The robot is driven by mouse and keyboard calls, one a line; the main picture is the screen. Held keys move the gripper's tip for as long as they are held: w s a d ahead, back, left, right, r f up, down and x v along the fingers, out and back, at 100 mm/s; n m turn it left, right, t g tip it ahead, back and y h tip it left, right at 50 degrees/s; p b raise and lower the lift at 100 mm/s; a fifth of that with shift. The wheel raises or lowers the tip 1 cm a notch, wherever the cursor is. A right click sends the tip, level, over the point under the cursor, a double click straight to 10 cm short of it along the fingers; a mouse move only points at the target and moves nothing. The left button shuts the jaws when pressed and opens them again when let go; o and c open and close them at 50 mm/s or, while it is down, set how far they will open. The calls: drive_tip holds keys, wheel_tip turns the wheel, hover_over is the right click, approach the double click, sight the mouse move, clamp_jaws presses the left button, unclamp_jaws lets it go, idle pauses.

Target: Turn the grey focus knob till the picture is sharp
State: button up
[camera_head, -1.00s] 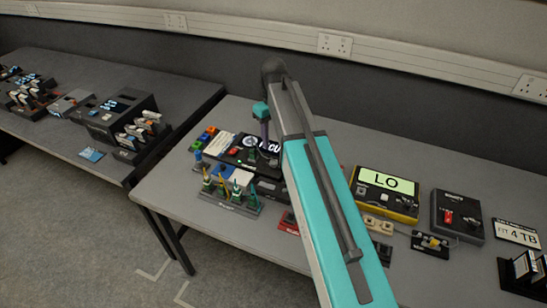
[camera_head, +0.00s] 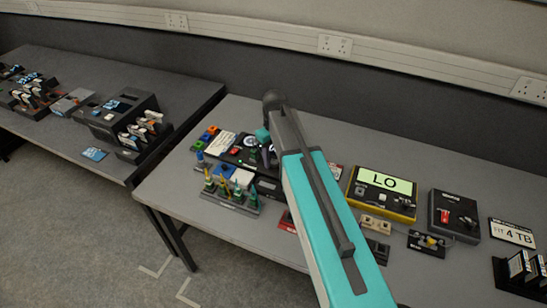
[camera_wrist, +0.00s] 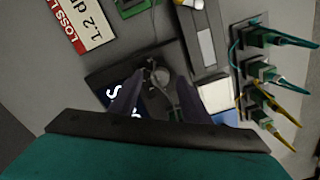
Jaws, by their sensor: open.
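My gripper (camera_wrist: 158,88) is open and points down over a black device (camera_wrist: 103,76); its two dark fingers are spread. A small round grey knob (camera_wrist: 160,76) shows between and just beyond the fingertips in the wrist view, not gripped. The device's dark screen (camera_wrist: 115,94) carries white lettering, partly hidden by a finger, so I cannot tell how sharp its picture is. In the head view the device (camera_head: 230,157) sits on the right bench, partly covered by my gripper (camera_head: 268,152) and arm; the knob cannot be made out there.
A rack of green and yellow connectors (camera_head: 232,193) stands close in front of the device. Coloured blocks (camera_head: 208,134) lie to its left. A yellow meter reading LO (camera_head: 382,192) and a black box with a red switch (camera_head: 455,217) stand to the right. The bench behind is clear.

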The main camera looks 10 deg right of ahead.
drive_tip(key=shift+f, duration=0.3)
drive_tip(key=c, duration=0.9)
drive_tip(key=shift+a, duration=0.2)
drive_tip(key=shift+c, duration=0.7)
drive_tip(key=shift+d, duration=0.15)
